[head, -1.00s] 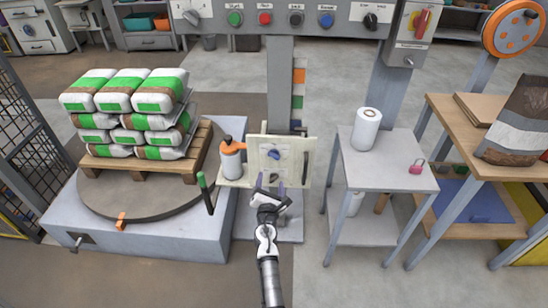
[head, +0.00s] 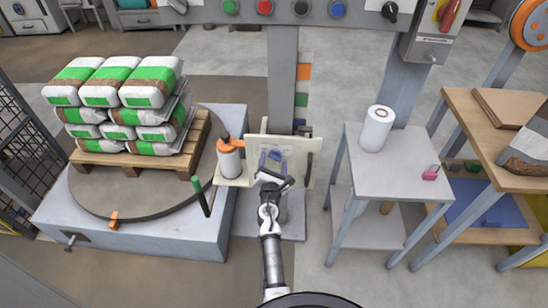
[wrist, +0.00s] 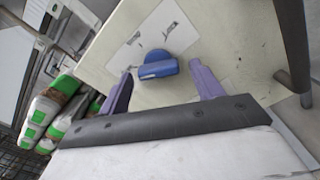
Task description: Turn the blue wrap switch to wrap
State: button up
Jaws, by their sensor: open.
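The blue wrap switch (wrist: 158,65) is a rotary knob with a raised bar, on a cream panel (wrist: 228,40) with a white label behind it. In the wrist view the bar lies nearly level across the picture. The small label marks are too blurred to read. My gripper (wrist: 158,82) is open, its purple fingers on either side of the knob and a little short of it; I see no contact. In the head view my gripper (head: 273,165) is in front of the panel (head: 308,150) and hides most of the knob.
An orange-topped bottle (head: 230,158) stands left of the panel. A green-tipped lever (head: 200,195) and a turntable with stacked bags (head: 130,95) are farther left. A grey side table (head: 400,175) with a white roll (head: 376,128) stands at right. Overhead is a button panel (head: 350,12).

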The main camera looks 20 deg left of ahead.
jog(key=shift+c, duration=0.2)
jog(key=c, duration=0.9)
jog(key=shift+c, duration=0.2)
jog(key=shift+m, duration=0.3)
jog(key=m+b, duration=0.1)
jog(key=m, duration=0.2)
jog(key=m+b, duration=0.2)
jog(key=m, duration=0.2)
jog(key=m+b, duration=0.1)
jog(key=m, duration=0.3)
jog(key=shift+a+r, duration=0.15)
jog(key=shift+r, duration=0.2)
